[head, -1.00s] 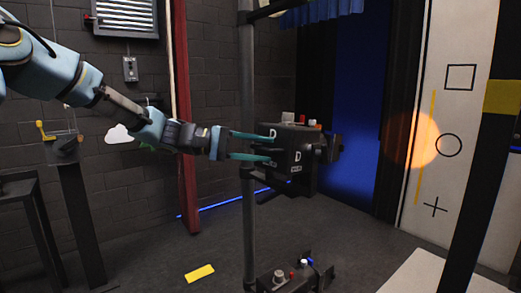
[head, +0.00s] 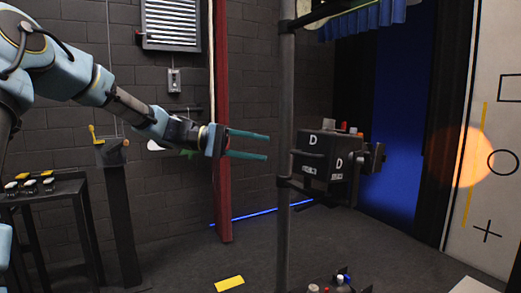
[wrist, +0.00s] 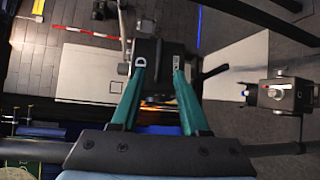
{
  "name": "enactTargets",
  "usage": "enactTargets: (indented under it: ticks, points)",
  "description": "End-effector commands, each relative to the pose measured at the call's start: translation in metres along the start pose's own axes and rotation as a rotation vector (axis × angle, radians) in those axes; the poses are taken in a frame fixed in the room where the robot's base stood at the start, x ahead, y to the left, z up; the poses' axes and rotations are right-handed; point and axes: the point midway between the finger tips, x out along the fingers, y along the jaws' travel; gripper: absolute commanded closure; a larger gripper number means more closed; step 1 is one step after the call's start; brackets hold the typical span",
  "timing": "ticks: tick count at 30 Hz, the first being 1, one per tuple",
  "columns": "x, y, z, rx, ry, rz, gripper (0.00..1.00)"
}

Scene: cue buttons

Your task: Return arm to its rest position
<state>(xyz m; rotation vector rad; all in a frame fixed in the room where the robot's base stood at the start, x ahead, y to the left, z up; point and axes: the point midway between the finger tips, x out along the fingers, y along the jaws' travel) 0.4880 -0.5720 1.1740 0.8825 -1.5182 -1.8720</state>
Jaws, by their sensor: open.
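My gripper (head: 266,145) shows in the head view at the end of my blue arm, left of a dark upright pole. Its two teal fingers are apart, with nothing seen between them, and point right. A black box marked D (head: 318,152) is fixed by the pole, right of the fingertips and apart from them in the head view. Red and pale buttons show on its top. In the wrist view the open teal fingers (wrist: 158,72) reach toward a dark box (wrist: 160,60); I cannot tell the gap there.
The upright pole (head: 284,120) stands between my gripper and the box. A black table (head: 55,190) with several small items and a pedestal with a yellow lever (head: 112,152) stand at left. Another button box (head: 330,286) is low at the bottom. Open floor lies left of the pole.

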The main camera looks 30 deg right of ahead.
Motion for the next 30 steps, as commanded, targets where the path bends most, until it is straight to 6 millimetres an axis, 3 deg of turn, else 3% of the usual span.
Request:
enactTargets:
  ticks: [11, 14, 17, 21, 24, 30]
  points:
    - [0.0, -0.007, 0.001, -0.009, 0.007, -0.025, 0.55]
    - [-0.002, -0.037, 0.006, -0.042, 0.035, -0.127, 0.55]
    - [-0.016, -0.091, 0.018, -0.102, 0.095, -0.313, 0.55]
    - [-0.066, -0.174, 0.049, -0.188, 0.216, -0.626, 0.55]
    - [-0.113, -0.221, 0.081, -0.234, 0.307, -0.832, 0.55]
    - [-0.207, -0.277, 0.161, -0.28, 0.484, -1.168, 0.55]
